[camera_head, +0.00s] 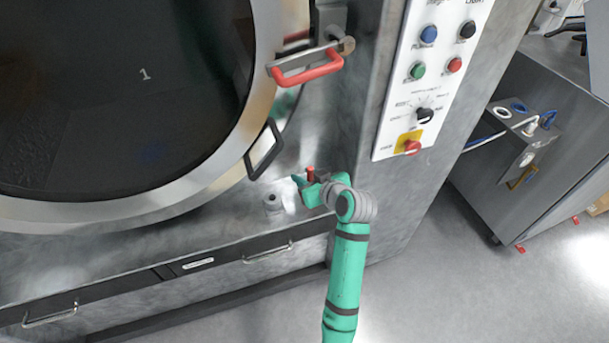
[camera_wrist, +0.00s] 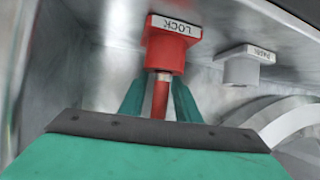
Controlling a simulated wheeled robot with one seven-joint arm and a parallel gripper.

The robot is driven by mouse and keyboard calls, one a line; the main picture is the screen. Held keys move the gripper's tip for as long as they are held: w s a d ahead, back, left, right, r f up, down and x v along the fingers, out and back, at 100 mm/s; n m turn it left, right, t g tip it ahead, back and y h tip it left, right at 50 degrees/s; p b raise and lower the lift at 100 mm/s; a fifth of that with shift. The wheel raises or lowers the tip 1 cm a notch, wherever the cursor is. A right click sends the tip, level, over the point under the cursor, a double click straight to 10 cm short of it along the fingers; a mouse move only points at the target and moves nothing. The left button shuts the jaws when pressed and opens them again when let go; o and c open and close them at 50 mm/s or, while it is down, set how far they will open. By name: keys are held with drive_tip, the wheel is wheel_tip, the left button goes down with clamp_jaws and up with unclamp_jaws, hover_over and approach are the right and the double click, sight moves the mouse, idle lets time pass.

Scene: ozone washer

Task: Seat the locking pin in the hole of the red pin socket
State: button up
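The red pin socket (camera_wrist: 164,52) is a red block with an upside-down LOCK label, at the upper middle of the wrist view. The locking pin (camera_wrist: 160,100) has a red shaft and a short silver part that meets the socket's near face in the picture. I cannot tell how deep it is in the hole. My gripper (camera_wrist: 159,97) has its green fingers close on both sides of the red shaft and appears shut on it. In the head view my gripper (camera_head: 304,180) is by the washer's ledge, with a small red part at its fingers.
A grey labelled block (camera_wrist: 241,68) stands right of the red socket. In the head view, a grey round fitting (camera_head: 272,202) is on the ledge, left of my gripper. The round door's black handle (camera_head: 265,151) and red-handled latch (camera_head: 307,69) are above. A control panel (camera_head: 428,75) is at upper right.

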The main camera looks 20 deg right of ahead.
drive_tip(key=shift+r, duration=0.1)
drive_tip(key=shift+s+r, duration=0.15)
drive_tip(key=v, duration=1.1)
drive_tip(key=shift+s, duration=0.35)
